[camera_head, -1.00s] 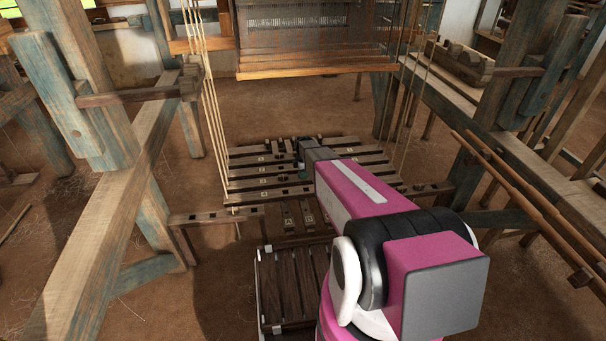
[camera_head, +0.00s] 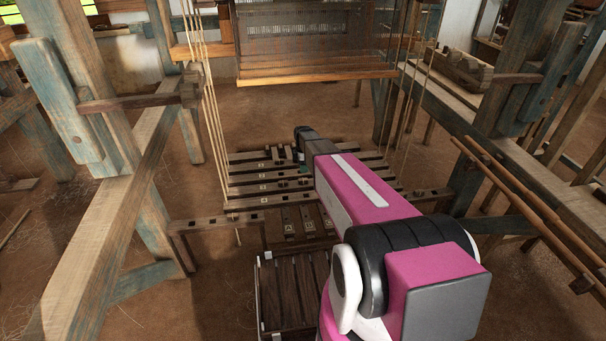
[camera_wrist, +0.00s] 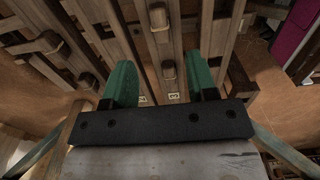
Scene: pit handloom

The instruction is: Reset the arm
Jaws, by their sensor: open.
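My gripper shows in the wrist view (camera_wrist: 160,85) with its two green fingers apart and nothing between them. Below it are wooden treadle bars (camera_wrist: 172,30) with small pegs and pale square labels. In the head view my pink arm reaches forward over the treadle frame (camera_head: 265,188). The gripper's fingertips are hidden there behind my arm. I cannot tell how far the fingers are above the bars, but they do not appear to hold anything.
The loom's large timber posts (camera_head: 110,200) stand on the left, and a long side beam (camera_head: 520,165) runs on the right. The reed and its wooden bar (camera_head: 315,74) hang ahead. A dark slatted crate (camera_head: 290,290) stands in front. Cords (camera_head: 213,120) hang to the left.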

